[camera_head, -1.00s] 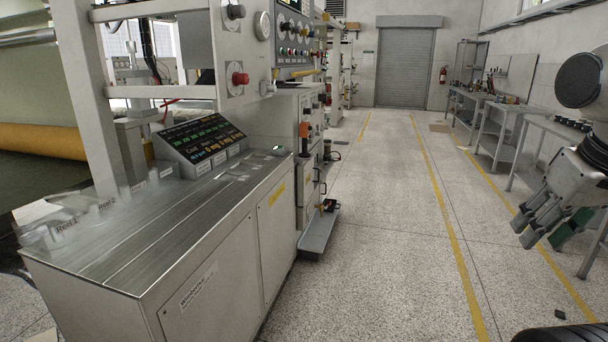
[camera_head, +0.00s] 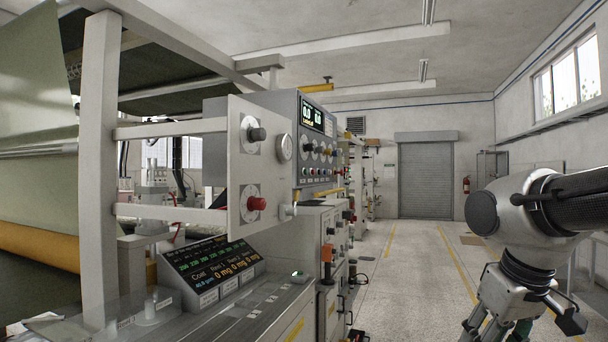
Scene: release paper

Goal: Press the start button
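The grey control panel (camera_head: 316,143) is mounted on the machine left of centre. It has a lit display (camera_head: 312,116) and rows of small coloured buttons and knobs (camera_head: 318,172). I cannot read which one is the start button. A red knob (camera_head: 257,204) and a black knob (camera_head: 257,134) sit on the white plate beside it. My gripper (camera_head: 492,330) hangs at the lower right, well apart from the panel. Its fingers point down and their tips are cut off by the bottom edge, so its opening is hidden.
A slanted screen (camera_head: 212,268) with coloured readings stands on the metal counter (camera_head: 262,300). A tall white post (camera_head: 98,170) and frame stand at left. The aisle floor (camera_head: 400,275) is clear towards the grey shutter (camera_head: 426,180). A red extinguisher (camera_head: 466,185) hangs at the back.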

